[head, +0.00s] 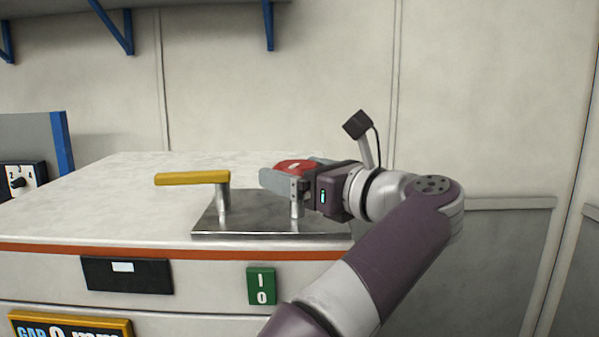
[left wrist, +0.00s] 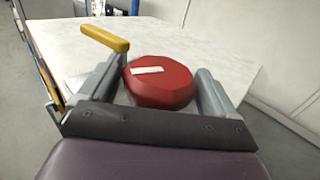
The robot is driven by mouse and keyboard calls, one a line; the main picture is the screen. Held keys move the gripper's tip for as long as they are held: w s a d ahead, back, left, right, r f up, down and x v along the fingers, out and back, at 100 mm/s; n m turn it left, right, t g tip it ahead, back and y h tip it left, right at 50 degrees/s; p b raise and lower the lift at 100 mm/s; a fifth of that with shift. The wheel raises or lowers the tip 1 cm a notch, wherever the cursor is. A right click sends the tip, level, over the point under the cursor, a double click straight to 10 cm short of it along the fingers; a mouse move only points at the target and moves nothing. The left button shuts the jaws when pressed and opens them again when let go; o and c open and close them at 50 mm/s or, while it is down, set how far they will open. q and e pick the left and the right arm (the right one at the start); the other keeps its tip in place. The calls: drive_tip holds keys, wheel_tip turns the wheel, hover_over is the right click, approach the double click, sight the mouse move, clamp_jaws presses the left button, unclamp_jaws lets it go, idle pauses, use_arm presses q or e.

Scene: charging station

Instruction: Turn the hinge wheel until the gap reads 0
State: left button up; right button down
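The hinge wheel is a red knob (head: 293,167) with a white mark on top, over a metal plate (head: 262,226) on the bench. My left gripper (head: 285,182) reaches in from the right, level with it. In the left wrist view the red wheel (left wrist: 160,86) sits between the two grey fingers, which appear to touch its sides. A gap display (head: 72,328) at the bottom left shows "GAP", a round-topped digit and "mm". The frame edge cuts it off, so I cannot read the digit surely. My right gripper is not in view.
A yellow handle (head: 192,178) on a post stands on the plate, left of the wheel. A green I/O switch (head: 261,286) and a black panel (head: 127,274) are on the bench front. A dial box (head: 20,180) is at the far left. The white bench top (head: 110,205) is clear.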

use_arm(q)
drive_tip(key=v, duration=1.2)
drive_tip(key=shift+s+d+p, duration=0.15)
drive_tip(key=shift+p, duration=0.25)
